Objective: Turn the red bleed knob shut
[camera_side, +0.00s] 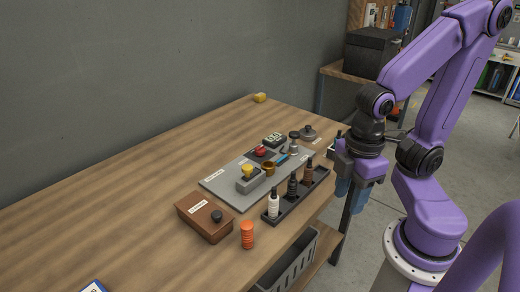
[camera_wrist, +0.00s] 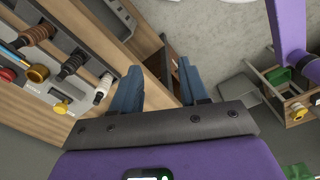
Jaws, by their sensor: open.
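The red bleed knob (camera_side: 261,151) sits on a dark base toward the back of the grey panel on the table. In the wrist view a red knob (camera_wrist: 7,75) shows at the left edge, partly cut off. My gripper (camera_side: 349,202) hangs beyond the table's right edge, well apart from the knob. In the wrist view its two blue fingers (camera_wrist: 158,80) are spread with nothing between them. The knob's turn position is too small to read.
The grey panel (camera_side: 218,185) also carries a yellow knob (camera_side: 247,169) and a brass cup (camera_side: 268,168). A black tray (camera_side: 290,202) with several bottles stands between panel and gripper. A brown box (camera_side: 203,217) and orange stack (camera_side: 247,235) stand in front.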

